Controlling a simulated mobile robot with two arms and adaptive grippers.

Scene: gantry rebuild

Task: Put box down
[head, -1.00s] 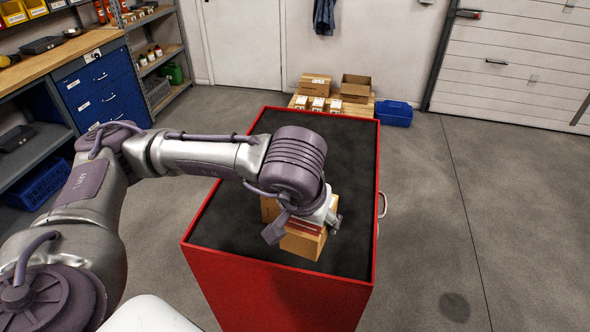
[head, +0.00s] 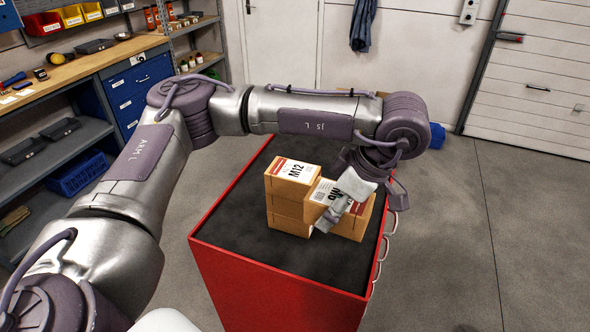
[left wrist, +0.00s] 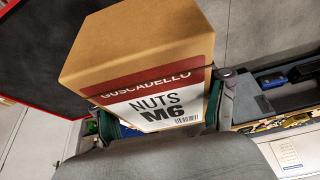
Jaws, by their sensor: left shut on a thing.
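The box marked M6 (head: 322,190) is in my left gripper (head: 344,204), beside the top of a box stack. In the left wrist view the cardboard NUTS M6 box (left wrist: 145,45) fills the middle, its red and white label facing the camera, with the gripper's fingers (left wrist: 160,112) shut at its sides. A box marked M12 (head: 288,178) tops the stack at left, on further boxes (head: 287,221). Another box (head: 358,222) stands at right, partly behind my gripper. I cannot tell whether the M6 box touches what is beneath it. My right gripper is not in view.
The boxes stand on a red cabinet (head: 250,290) with a dark top (head: 245,225), which is bare at the front and left. A workbench (head: 85,65) and blue drawers (head: 135,95) stand at the back left. A blue bin (head: 437,136) is on the floor behind.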

